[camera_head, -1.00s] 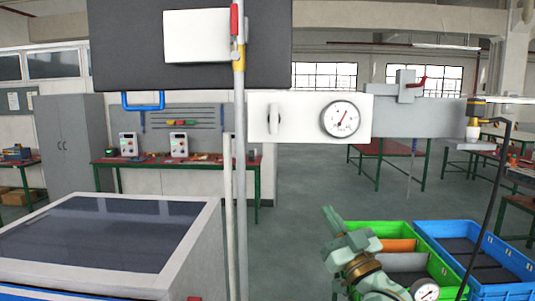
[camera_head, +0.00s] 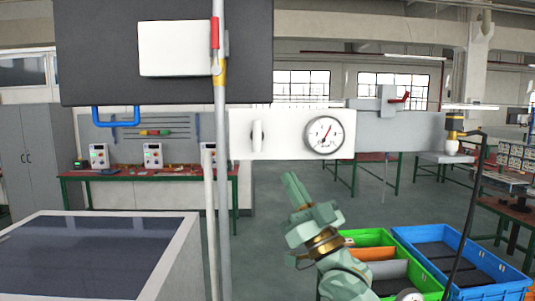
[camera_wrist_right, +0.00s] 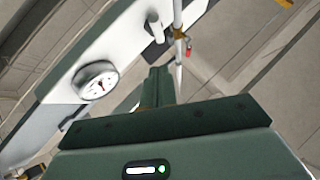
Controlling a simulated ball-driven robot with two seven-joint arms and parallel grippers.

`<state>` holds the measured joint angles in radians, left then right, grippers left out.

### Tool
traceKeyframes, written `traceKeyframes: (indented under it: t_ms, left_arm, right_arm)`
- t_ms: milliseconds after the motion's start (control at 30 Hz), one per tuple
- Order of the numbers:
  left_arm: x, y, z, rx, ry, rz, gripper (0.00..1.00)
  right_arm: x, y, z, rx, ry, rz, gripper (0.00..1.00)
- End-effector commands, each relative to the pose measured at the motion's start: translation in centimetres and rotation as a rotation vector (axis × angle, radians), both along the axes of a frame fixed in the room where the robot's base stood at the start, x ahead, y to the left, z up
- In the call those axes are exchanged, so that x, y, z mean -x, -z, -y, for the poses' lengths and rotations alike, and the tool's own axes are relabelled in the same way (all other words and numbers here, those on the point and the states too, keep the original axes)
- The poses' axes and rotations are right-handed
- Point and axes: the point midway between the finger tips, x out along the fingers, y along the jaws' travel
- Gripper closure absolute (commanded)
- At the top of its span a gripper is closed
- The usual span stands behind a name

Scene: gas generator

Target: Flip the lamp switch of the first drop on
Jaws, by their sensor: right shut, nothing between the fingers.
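A white panel (camera_head: 290,148) carries an upright white lever (camera_head: 257,135) on its left and a round gauge (camera_head: 324,135) on its right. The lever looks like the switch, but I cannot tell for sure. My right gripper (camera_head: 290,177) is shut and empty, below the panel and apart from it, pointing up and left. In the right wrist view the shut fingers (camera_wrist_right: 161,76) point toward the panel, with the gauge (camera_wrist_right: 95,81) to their left and the lever (camera_wrist_right: 155,28) beyond their tips. My left gripper is out of view.
A vertical pipe (camera_head: 223,180) with a red handle (camera_head: 215,33) stands left of the lever. A dark board (camera_head: 100,60) hangs above. A grey block with a red lever (camera_head: 400,97) is to the right. Green (camera_head: 375,238) and blue (camera_head: 455,235) crates stand lower right.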

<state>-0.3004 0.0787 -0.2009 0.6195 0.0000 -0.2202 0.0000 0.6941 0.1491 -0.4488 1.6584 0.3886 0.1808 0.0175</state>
Motion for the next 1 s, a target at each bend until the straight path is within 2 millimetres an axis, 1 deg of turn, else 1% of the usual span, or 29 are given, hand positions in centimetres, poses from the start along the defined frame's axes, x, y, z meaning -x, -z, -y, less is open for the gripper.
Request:
traceKeyframes:
  t_ms: [33,267,400,500,700,1000]
  left_arm:
    - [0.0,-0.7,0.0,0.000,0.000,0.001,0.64]
    - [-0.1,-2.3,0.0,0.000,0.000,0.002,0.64]
    - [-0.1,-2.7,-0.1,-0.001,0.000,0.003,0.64]
    - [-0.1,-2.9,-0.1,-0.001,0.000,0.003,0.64]
    - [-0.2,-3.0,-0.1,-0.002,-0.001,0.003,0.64]
    - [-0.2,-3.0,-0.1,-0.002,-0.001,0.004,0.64]
  right_arm:
    - [-0.6,-1.3,-0.5,-0.001,-0.001,0.001,1.00]
    - [-3.5,-4.7,-2.4,0.000,-0.001,0.001,1.00]
    - [-5.4,-4.4,-3.7,0.002,0.000,-0.001,1.00]
    - [-6.2,-4.3,-4.2,0.001,-0.001,-0.001,1.00]
    - [-6.7,-4.1,-4.6,0.000,-0.001,0.000,1.00]
    - [-6.7,-4.1,-4.5,-0.001,-0.001,0.000,1.00]
